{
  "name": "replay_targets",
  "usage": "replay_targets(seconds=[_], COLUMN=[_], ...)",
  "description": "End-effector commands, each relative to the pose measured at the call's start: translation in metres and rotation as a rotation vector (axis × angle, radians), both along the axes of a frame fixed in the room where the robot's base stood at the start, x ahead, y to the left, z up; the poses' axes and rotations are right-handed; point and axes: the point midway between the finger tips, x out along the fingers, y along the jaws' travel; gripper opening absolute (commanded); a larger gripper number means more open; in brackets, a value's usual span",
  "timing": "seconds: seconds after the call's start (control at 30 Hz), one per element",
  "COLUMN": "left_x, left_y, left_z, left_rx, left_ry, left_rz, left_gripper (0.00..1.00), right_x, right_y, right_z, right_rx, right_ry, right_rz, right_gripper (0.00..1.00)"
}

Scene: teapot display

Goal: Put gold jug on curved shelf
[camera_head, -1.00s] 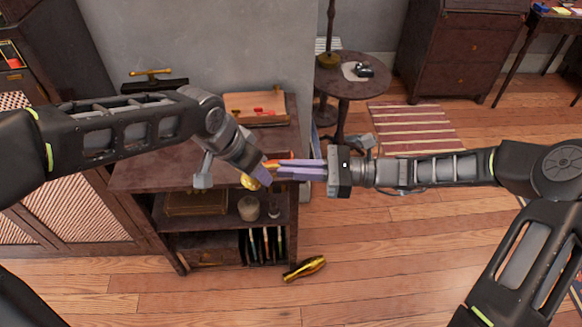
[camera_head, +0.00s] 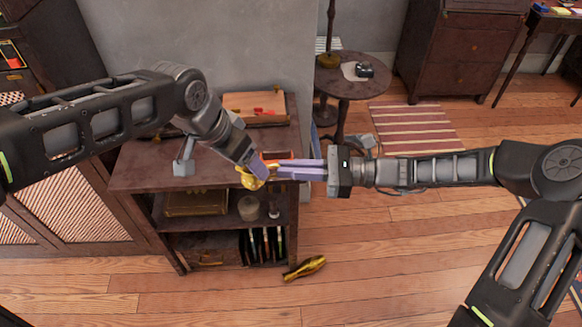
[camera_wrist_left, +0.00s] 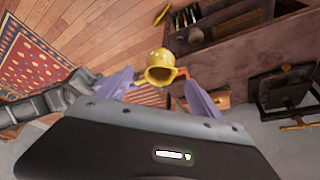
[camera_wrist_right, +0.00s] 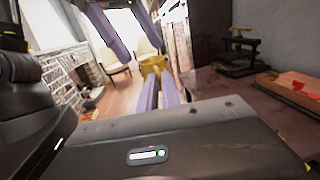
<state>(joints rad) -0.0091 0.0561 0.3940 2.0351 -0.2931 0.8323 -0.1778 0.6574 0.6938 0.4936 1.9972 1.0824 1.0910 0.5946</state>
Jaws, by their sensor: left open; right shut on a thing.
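The gold jug (camera_head: 252,178) is held in the air in front of the dark cabinet, at the fingertips of my right gripper (camera_head: 275,170). The right wrist view shows the jug (camera_wrist_right: 152,66) at the ends of the closed-together purple fingers. My left gripper (camera_head: 260,166) is open and reaches down at the jug, partly covering it in the head view. In the left wrist view the jug (camera_wrist_left: 160,68) shows its open mouth between the spread fingers; whether they touch it is unclear. I cannot tell which surface is the curved shelf.
A gold vase-like piece (camera_head: 305,268) lies on the floor.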

Motion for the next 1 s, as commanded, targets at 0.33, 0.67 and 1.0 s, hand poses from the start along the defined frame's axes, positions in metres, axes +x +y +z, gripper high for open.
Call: replay_targets(seconds=[0.33, 0.67, 1.0], left_x=[-0.016, -0.018, 0.012], left_y=[0.014, 0.015, 0.029], left_z=[0.053, 0.056, 0.042], left_rx=[-0.001, 0.000, -0.059], left_ry=[-0.002, 0.000, -0.011], left_rz=[0.000, -0.001, 0.144], left_gripper=[0.75, 0.75, 0.75], right_x=[0.000, 0.000, 0.000], right_y=[0.000, 0.000, 0.000], right_z=[0.000, 0.000, 0.000], right_rx=[0.001, 0.001, 0.001], right_ry=[0.000, 0.000, 0.000], right_rz=[0.000, 0.000, 0.000], right_gripper=[0.00, 0.00, 0.00])
